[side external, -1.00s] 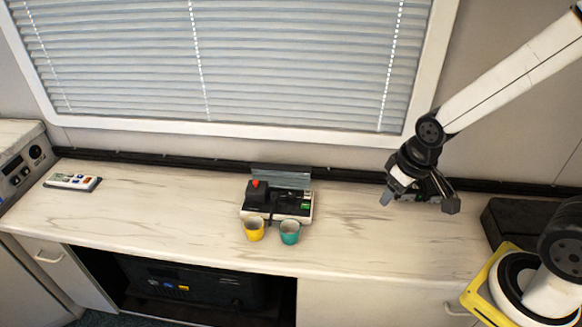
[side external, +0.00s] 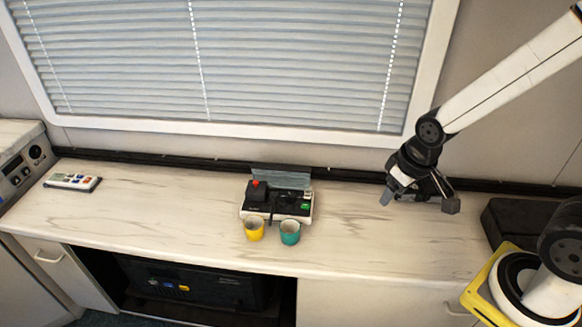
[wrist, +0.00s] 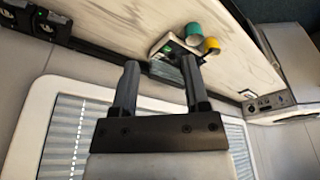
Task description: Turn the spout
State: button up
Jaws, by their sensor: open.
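A small black and white machine (side external: 277,203) with a red knob on top stands on the counter, and a grey translucent panel rises behind it. Its spout appears to be the small dark part (side external: 272,214) at the front, above and between the cups; its exact direction is too small to tell. A yellow cup (side external: 254,230) and a teal cup (side external: 289,232) stand side by side in front. My gripper (side external: 418,202) is open and empty, well to the right of the machine. In the wrist view, the machine (wrist: 168,46) shows beyond the spread fingers of my gripper (wrist: 159,66).
The pale counter (side external: 350,235) is clear between my gripper and the machine. A white remote-like device (side external: 72,181) lies at the far left. A window with blinds (side external: 230,65) rises behind the counter. A dark box (side external: 515,222) sits at the right end.

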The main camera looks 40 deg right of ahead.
jog(key=shift+o, duration=0.2)
jog(key=shift+o, duration=0.6)
jog(key=m+t+h, duration=0.2)
jog(key=m, duration=0.3)
send_near(274, 194)
jog(key=shift+w+d+f, duration=0.15)
jog(key=shift+w, duration=0.1)
jog(key=shift+f+g, duration=0.15)
jog(key=shift+g, duration=0.15)
jog(key=shift+n, duration=0.3)
jog(key=shift+x, duration=3.75)
